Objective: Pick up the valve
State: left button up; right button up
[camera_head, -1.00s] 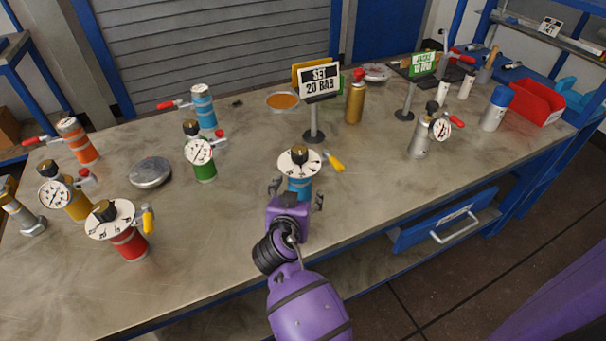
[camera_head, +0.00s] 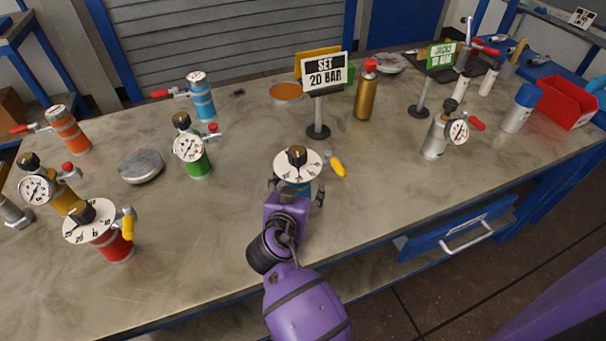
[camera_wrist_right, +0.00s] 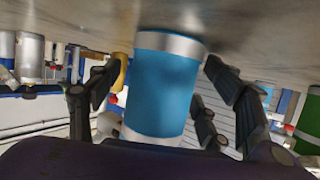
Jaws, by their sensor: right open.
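A blue valve body with a round white dial plate (camera_head: 298,166), a dark knob and a yellow lever (camera_head: 337,165) stands upright near the table's front middle. My right gripper (camera_head: 295,192) is open, its black fingers on either side of the blue body. In the right wrist view, the picture is upside down and the blue cylinder (camera_wrist_right: 162,85) stands between the spread fingers of the gripper (camera_wrist_right: 160,95), with a gap visible beside the right-hand finger. Whether the left-hand finger touches is unclear. The palm hides the body's lower front in the head view. My left gripper is not in view.
A red valve (camera_head: 108,238), a green gauge vessel (camera_head: 195,155), a silver gauge vessel (camera_head: 437,135) and a gold bottle (camera_head: 366,92) stand around on the grey table (camera_head: 210,235). A "SET 20 BAR" sign (camera_head: 324,75) stands behind the blue valve. Bare tabletop lies left and right of it.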

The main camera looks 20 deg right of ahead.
jog(key=shift+s+a+r, duration=0.1)
jog(key=shift+c, duration=1.6)
jog(key=c, duration=1.4)
grip_shut()
jog(key=shift+r, duration=0.15)
